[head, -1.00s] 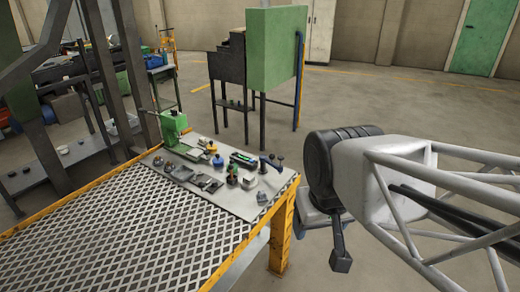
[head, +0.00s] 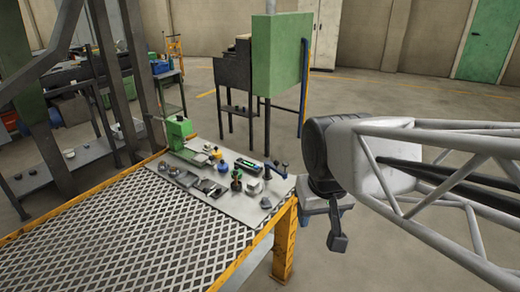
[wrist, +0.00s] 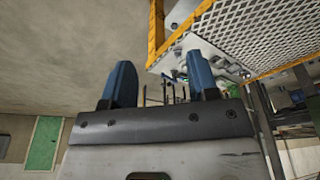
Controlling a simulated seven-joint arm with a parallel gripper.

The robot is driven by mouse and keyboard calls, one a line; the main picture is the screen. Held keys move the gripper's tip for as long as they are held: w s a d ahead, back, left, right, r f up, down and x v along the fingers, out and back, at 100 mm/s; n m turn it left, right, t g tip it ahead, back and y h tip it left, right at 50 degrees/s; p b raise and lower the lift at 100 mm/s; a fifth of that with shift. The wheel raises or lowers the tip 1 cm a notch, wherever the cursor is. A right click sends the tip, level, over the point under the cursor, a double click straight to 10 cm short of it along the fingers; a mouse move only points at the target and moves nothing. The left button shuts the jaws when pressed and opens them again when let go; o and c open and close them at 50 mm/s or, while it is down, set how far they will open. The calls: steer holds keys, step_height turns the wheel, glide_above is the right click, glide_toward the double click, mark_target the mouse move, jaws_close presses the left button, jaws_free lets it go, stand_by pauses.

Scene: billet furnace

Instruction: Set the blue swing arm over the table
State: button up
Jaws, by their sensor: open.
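The blue swing arm (head: 275,171) stands at the right end of a grey work table (head: 235,202), near its right corner. It is a small blue post with a short arm at its top; the arm's exact direction is too small to tell. My gripper (head: 330,222) is to the right of the table, apart from it and from the swing arm. In the wrist view, my gripper (wrist: 160,80) has its two blue fingers spread wide with nothing held between them. The table's corner shows beyond the fingers, and the right finger hides part of its top.
The table top carries a green machine (head: 177,133) and several small tools and parts. A mesh platform (head: 120,235) with a yellow frame (head: 285,245) adjoins it. A green panel (head: 275,55) on a dark stand is behind. The floor to the right is clear.

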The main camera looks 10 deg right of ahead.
steer(key=w+d+r, duration=0.1)
steer(key=w+r, duration=0.1)
steer(key=w, duration=1.3)
steer(key=g+h, duration=0.2)
steer(key=g, duration=0.1)
glide_above(276, 161)
steer(key=a, duration=0.1)
step_height(276, 161, down, 20)
steer(key=shift+w+a+m, duration=0.2)
steer(key=shift+m, duration=0.1)
steer(key=shift+d+f, duration=0.25)
steer(key=shift+f, duration=1)
steer(key=shift+d+f, duration=0.25)
steer(key=shift+f, duration=1.05)
steer(key=shift+d+f, duration=0.25)
steer(key=shift+f, duration=1)
jaws_close()
